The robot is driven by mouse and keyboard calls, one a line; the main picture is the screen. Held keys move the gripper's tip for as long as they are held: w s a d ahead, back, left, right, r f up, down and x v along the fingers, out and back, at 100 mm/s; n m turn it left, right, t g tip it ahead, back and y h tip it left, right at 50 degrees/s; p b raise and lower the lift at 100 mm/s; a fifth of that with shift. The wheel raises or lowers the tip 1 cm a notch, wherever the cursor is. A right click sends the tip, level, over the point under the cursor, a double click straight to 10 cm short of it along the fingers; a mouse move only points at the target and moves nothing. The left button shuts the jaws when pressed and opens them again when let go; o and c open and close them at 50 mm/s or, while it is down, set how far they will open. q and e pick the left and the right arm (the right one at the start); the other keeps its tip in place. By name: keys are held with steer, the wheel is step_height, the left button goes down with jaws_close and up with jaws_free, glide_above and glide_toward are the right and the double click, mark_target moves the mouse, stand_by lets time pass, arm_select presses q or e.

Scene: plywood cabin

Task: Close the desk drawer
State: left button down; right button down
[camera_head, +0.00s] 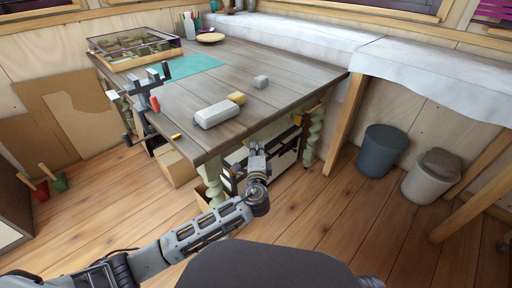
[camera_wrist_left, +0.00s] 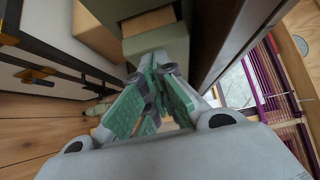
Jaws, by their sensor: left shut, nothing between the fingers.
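The wooden desk (camera_head: 250,98) stands on pale green turned legs (camera_head: 314,142). My left gripper (camera_head: 257,150) is at the desk's near side, just below the edge of the top. Its arm comes in from the lower left. In the left wrist view the green-padded fingers (camera_wrist_left: 152,98) are shut and empty, close to a pale green part of the desk (camera_wrist_left: 155,47). The dark underside edge of the desk (camera_wrist_left: 222,40) runs beside them. The drawer front is not clearly seen, so I cannot tell how far it stands out or whether the fingers touch it. My right gripper is out of view.
A white, dark-framed case (camera_head: 285,158) stands under the desk; its brass latch (camera_wrist_left: 35,75) shows in the wrist view. A cardboard box (camera_head: 174,165) is left of it. A vise (camera_head: 146,90) is on the desk's left edge. Bins (camera_head: 382,150) stand right. The foreground floor right is clear.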

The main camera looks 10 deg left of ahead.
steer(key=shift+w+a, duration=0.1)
arm_select(q)
steer(key=shift+w+a, duration=0.1)
steer(key=shift+a, duration=0.05)
steer(key=shift+w+a, duration=0.7)
steer(key=shift+a, duration=0.25)
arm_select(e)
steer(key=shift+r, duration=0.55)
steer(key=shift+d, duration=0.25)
